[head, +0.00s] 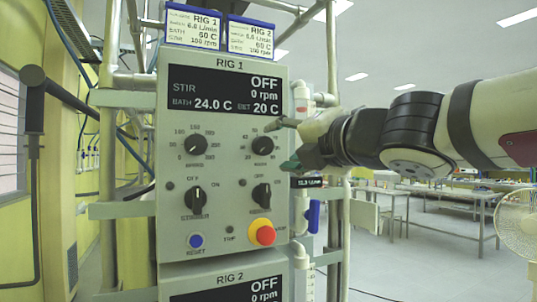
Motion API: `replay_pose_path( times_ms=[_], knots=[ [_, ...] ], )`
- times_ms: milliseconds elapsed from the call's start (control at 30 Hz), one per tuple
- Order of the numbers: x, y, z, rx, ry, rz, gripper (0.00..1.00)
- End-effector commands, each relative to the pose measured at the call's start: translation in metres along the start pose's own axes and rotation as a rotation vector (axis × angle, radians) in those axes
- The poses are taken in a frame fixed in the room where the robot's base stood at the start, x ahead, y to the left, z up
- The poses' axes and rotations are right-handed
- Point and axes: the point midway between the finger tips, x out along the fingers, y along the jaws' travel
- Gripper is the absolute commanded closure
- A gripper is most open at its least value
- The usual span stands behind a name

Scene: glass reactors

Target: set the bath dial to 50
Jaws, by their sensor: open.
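The RIG 1 panel (225,221) faces me. Its bath dial (262,145) is a black knob with a numbered scale, at the upper right of the panel; its label is too small to read surely. The display (223,92) reads STIR OFF, 0 rpm, BATH 24.0 C and SET 20 C. My gripper (284,145) comes in from the right. It is open and empty, with one fingertip above and one below the dial's height, just right of the dial. I cannot tell whether it touches the panel.
A speed dial (196,145) sits to the left. Two switches, a blue reset button (196,241) and a red stop button (262,233) are below. Two blue-framed signs stand on top. A pipe with a blue valve handle (313,216) runs along the right side.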

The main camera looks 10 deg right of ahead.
Motion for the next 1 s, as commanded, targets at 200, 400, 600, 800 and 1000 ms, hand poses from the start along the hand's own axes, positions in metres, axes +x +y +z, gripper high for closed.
replay_pose_path(
  times_ms=[200,400,600,800,1000],
  knots=[
    [0.040,-0.001,-0.001,0.001,0.001,-0.001,0.46],
    [0.058,-0.001,0.000,0.003,0.000,-0.001,0.46],
    [0.063,0.000,0.000,0.002,-0.001,0.000,0.46],
    [0.062,0.000,0.000,0.003,-0.001,0.000,0.53],
    [0.062,0.000,0.000,0.003,0.000,0.000,0.95]
  ],
)
